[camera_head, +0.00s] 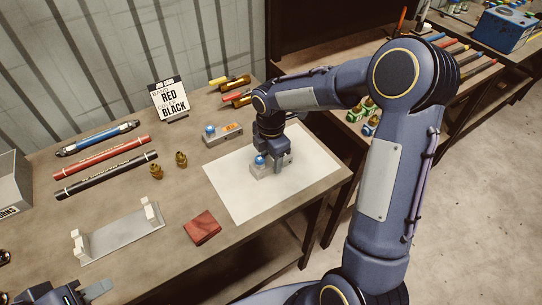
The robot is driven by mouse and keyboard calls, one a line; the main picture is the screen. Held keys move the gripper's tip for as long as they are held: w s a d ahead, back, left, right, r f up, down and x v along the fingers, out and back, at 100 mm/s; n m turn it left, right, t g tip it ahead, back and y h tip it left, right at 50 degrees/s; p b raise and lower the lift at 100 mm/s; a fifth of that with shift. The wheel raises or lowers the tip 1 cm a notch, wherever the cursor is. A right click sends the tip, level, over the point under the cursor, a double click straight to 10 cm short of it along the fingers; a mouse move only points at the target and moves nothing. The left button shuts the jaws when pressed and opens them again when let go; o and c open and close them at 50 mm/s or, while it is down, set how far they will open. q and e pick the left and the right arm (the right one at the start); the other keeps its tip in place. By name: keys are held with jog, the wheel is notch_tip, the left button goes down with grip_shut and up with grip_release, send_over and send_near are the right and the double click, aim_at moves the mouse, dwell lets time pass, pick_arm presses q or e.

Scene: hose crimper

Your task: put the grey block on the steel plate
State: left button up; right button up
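A small grey block (263,172) with a blue round knob on top is on the white sheet, under my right gripper (272,160). The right gripper points down, with a finger beside the block's right side. Its other finger is not clear, so I cannot tell whether it grips the block. A flat grey steel plate (122,236) with a white upright at each end lies at the front left of the table. My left gripper (88,295) is at the bottom left edge, partly cut off, in front of the plate. Its opening is not clear.
A second grey unit with a blue knob (221,135) stands behind the white sheet (235,196). Brass fittings (181,159), hoses (105,170) and a RED/BLACK sign (170,99) are farther back.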

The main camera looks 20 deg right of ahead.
aim_at(271, 160)
jog(key=shift+o, duration=0.7)
jog(key=shift+r, duration=0.35)
jog(key=s+r+m, duration=0.3)
jog(key=s+r, duration=0.1)
jog(key=r, duration=1)
jog(key=s+a+f+m+t+y, duration=0.1)
jog(key=s+m+t+y, duration=0.1)
jog(key=s+m, duration=0.7)
jog(key=s+a+f+m+t+y, duration=0.1)
jog(key=s+m+t, duration=0.2)
jog(key=s+m, duration=0.6)
jog(key=shift+s+f+t+y, duration=0.3)
jog(key=shift+s+f+y, duration=0.1)
jog(key=shift+s, duration=0.3)
